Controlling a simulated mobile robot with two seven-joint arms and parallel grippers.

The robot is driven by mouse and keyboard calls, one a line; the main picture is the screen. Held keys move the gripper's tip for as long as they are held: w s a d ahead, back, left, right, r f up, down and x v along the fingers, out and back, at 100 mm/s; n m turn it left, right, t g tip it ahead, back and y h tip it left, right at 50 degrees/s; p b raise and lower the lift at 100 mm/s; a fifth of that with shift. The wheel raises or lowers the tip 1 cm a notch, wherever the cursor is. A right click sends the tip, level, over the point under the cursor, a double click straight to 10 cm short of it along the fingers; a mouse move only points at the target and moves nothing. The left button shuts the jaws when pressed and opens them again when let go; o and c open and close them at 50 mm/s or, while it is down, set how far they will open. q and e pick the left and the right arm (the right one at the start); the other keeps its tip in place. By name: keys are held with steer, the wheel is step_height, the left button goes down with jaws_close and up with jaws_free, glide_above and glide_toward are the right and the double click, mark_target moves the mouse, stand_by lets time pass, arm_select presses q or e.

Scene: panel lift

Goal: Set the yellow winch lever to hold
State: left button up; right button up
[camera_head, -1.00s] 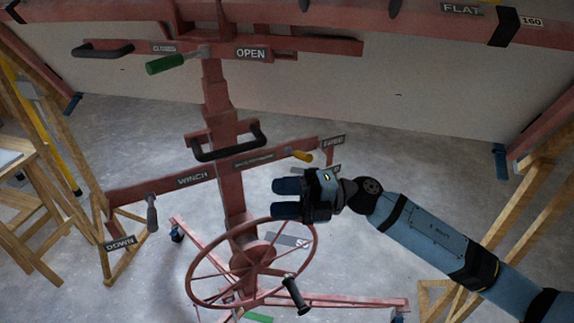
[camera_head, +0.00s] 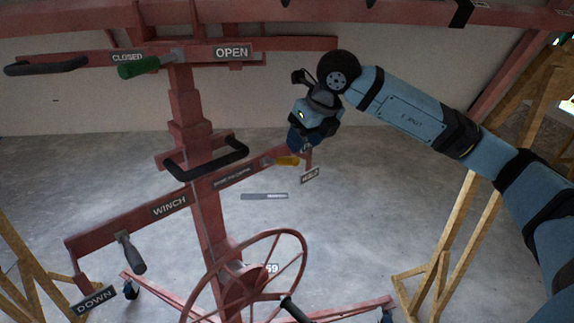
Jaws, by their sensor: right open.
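The yellow winch lever (camera_head: 285,160) sticks out to the right from the right part of the red winch crossbar (camera_head: 130,222). A sign that seems to read HOLD (camera_head: 310,175) hangs just below and right of its tip. My right gripper (camera_head: 302,142) points down just above and right of the yellow tip, with its dark blue fingers open. It looks very close to the lever; I cannot tell whether they touch. The gripper covers the crossbar's right end. My left gripper is not in view.
A black handle (camera_head: 207,163) sits on the column left of the lever. A red spoked wheel (camera_head: 246,283) stands below. A green lever (camera_head: 138,70) is beside the CLOSED and OPEN signs. A grey lever (camera_head: 130,252) hangs at the left. Wooden trestles (camera_head: 462,225) stand at the right.

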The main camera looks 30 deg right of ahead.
mark_target(294, 161)
steer(key=x, duration=0.7)
steer(key=shift+f, duration=0.15)
steer(key=shift+c, duration=0.5)
jaws_close()
